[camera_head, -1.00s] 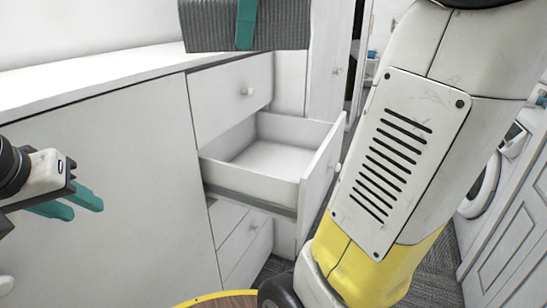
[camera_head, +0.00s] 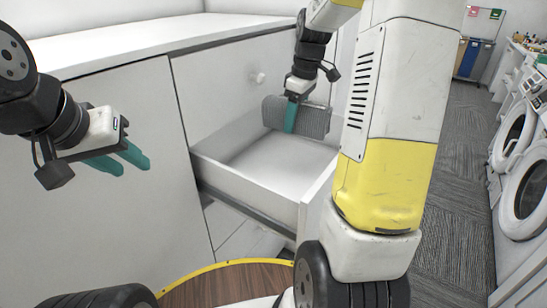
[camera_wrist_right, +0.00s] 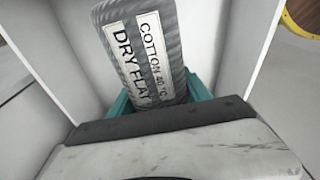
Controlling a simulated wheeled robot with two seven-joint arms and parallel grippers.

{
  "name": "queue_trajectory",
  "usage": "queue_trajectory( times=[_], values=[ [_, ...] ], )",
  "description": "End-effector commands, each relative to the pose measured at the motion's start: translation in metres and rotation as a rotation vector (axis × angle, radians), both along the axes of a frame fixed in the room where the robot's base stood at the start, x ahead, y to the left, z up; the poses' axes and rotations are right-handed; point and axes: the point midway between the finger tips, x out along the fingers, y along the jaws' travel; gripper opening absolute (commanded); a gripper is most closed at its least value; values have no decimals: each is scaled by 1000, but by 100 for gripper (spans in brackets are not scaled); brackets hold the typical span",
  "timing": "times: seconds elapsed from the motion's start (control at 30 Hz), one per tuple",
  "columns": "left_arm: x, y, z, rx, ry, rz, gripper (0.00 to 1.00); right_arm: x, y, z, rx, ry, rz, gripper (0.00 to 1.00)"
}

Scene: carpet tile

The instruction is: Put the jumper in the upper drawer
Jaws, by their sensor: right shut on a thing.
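The jumper (camera_head: 314,121) is a grey ribbed, folded bundle. My right gripper (camera_head: 291,116) is shut on it and holds it over the rear part of an open white drawer (camera_head: 212,177). In the right wrist view the jumper (camera_wrist_right: 172,82) shows labels reading "COTTON 40 °C" and "DRY FLAT", between teal fingers, with white walls on both sides. Whether it touches the drawer floor I cannot tell. My left gripper (camera_head: 122,161) is open and empty, left of the drawer, in front of a plain cabinet panel.
A white countertop (camera_head: 130,40) runs along the top. Washing machines (camera_head: 522,170) stand at the right beyond a grey carpet aisle (camera_head: 462,190).

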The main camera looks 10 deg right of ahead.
Motion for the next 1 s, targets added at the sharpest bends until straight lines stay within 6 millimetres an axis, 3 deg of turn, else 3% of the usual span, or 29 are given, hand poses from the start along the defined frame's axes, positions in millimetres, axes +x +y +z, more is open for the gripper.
queue_trajectory(
  times=[0.03, 0.1, 0.2, 0.53, 1.0],
  values=[
    [0, 0, 0, 0, 0, 0, 36, 2, -8, -24, -1, 7, -31, 0],
    [0, 0, 0, 0, 0, 0, 36, 4, -15, -48, -3, 5, -64, 0],
    [0, 0, 0, 0, 0, 0, 36, 5, -23, -71, -6, 1, -98, 0],
    [0, 0, 0, 0, 0, 0, 36, 5, -27, -130, -6, 0, -118, 0],
    [0, 0, 0, 0, 0, 0, 36, 5, -27, -182, -8, -1, -116, 0]
  ],
)
